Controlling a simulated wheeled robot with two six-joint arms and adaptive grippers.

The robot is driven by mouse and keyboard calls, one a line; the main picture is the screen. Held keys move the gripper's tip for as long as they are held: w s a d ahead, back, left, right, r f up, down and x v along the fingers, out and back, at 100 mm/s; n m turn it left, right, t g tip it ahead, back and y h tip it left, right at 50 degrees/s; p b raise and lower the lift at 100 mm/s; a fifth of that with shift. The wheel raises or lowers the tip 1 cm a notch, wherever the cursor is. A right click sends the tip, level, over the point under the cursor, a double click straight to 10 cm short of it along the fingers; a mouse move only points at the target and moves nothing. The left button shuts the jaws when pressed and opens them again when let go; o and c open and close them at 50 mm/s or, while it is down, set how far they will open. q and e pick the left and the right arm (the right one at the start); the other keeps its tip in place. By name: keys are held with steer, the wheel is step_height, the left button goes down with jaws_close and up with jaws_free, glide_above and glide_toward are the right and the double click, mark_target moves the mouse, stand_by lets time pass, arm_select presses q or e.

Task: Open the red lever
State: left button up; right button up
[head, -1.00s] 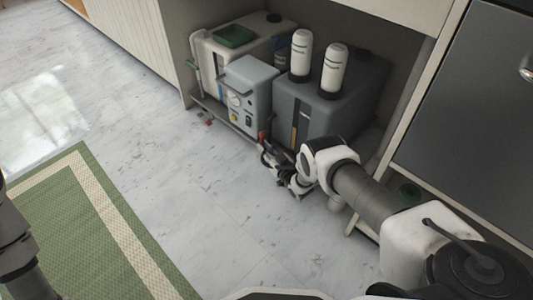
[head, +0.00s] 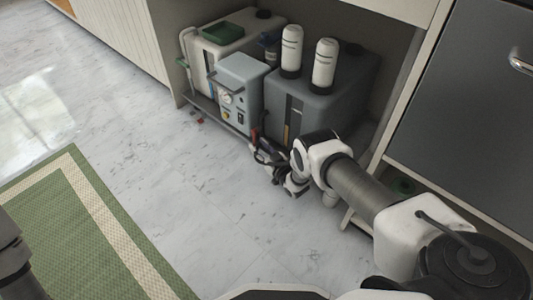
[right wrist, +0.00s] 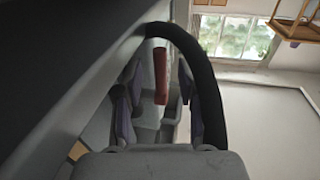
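The red lever (right wrist: 161,75) shows in the right wrist view as a red bar between the two fingers of my right gripper (right wrist: 158,95). The fingers stand apart with gaps on both sides of the bar, so the gripper looks open and not closed on it. In the head view, a small bit of red (head: 255,134) shows just above my right gripper (head: 260,152), low in front of the grey tank; the gripper hides most of it. Of my left arm only a dark link shows at the lower left; its gripper is out of view.
The grey tank (head: 345,100) carries two white bottles (head: 291,48). A blue-grey control box (head: 239,88) and a white tank (head: 203,55) stand left of it inside the cabinet. A black curved hose (right wrist: 207,90) runs close beside the right finger. Open floor lies in front.

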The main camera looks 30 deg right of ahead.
steer(key=s+d, duration=0.1)
steer(key=s, duration=1)
steer(key=shift+d, duration=0.35)
steer(key=w+a+r+g+p, duration=0.1)
steer(key=a+r+p, duration=0.35)
steer(key=r, duration=0.35)
steer(key=w+a+r+g+p, duration=0.1)
steer(key=a+r+p, duration=0.3)
steer(key=r, duration=0.5)
steer(key=s+f+m+g+h+p, duration=0.3)
steer(key=s+g, duration=1.3)
steer(key=s, duration=1.9)
step_height(320, 180, up, 38)
steer(key=p, duration=3.8)
steer(key=shift+r+n, duration=0.2)
steer(key=shift+n, duration=0.2)
